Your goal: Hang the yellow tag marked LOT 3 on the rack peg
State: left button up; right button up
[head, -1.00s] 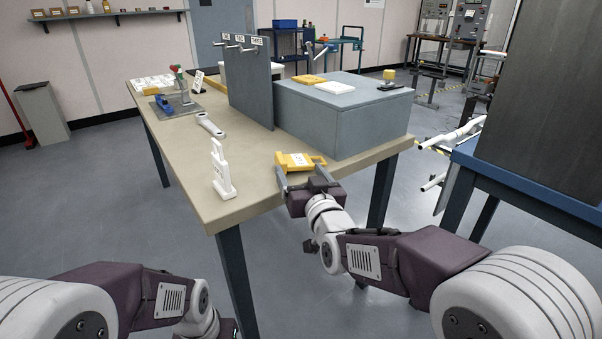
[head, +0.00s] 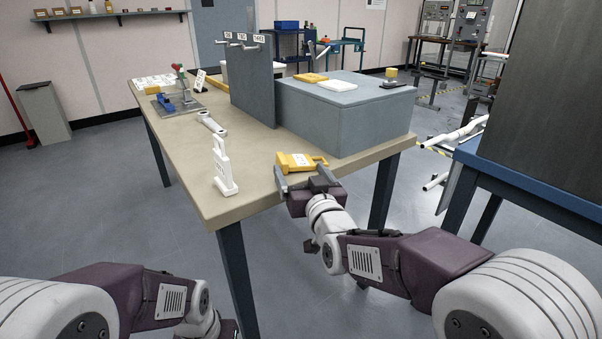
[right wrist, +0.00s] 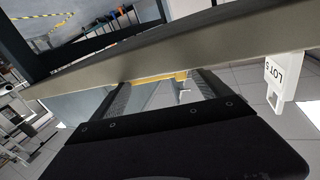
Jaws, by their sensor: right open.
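A yellow tag (head: 296,161) lies on the table near its front right edge; its marking is too small to read. My right gripper (head: 304,180) is open at that edge, its fingertips close to the tag's near side. In the right wrist view, a yellow strip of the tag (right wrist: 158,77) shows between the fingers, beyond the table edge. I cannot tell whether they touch it. The rack is an upright grey panel (head: 252,90) with metal pegs (head: 238,46) near its top, under small white labels.
A white tag (head: 222,170) stands at the table's front left; it also shows in the right wrist view (right wrist: 285,75). A grey box (head: 350,115) beside the panel bears another yellow tag (head: 310,78) and a white one (head: 337,86). A white wrench-like piece (head: 211,124) lies behind.

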jog(key=shift+d+f, duration=0.15)
jog(key=shift+f, duration=0.45)
jog(key=shift+r, duration=0.2)
jog(key=shift+r+p, duration=0.35)
jog(key=shift+p, duration=0.35)
jog(key=p+v, duration=0.2)
jog(key=v, duration=0.7)
jog(key=shift+r+p, duration=0.25)
jog(key=shift+p, duration=0.05)
